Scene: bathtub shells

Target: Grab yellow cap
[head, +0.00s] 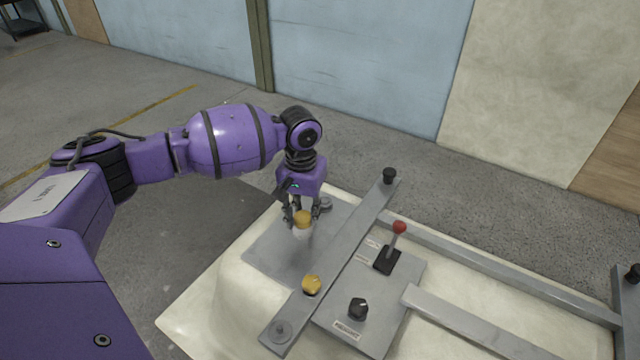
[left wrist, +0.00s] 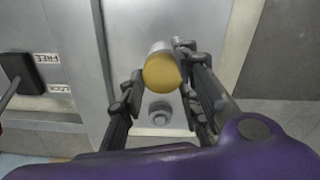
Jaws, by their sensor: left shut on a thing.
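A yellow cap (head: 303,217) tops a short pale cylinder above the grey metal plate. My left gripper (head: 301,222) comes down from above with its fingers closed around the cap. In the left wrist view, the yellow cap (left wrist: 161,73) lies between the two dark fingers of my left gripper (left wrist: 160,85). A second, rounded yellow cap or knob (head: 312,285) sits apart on the long grey bar. My right gripper is not in view.
A red-tipped lever (head: 399,228) and a black knob (head: 358,308) stand on the panel to the right. A black post knob (head: 389,175) tops the bar's far end. A grey bolt (left wrist: 160,112) sits near the held cap. Grey rails (head: 500,270) run right across the pale shell.

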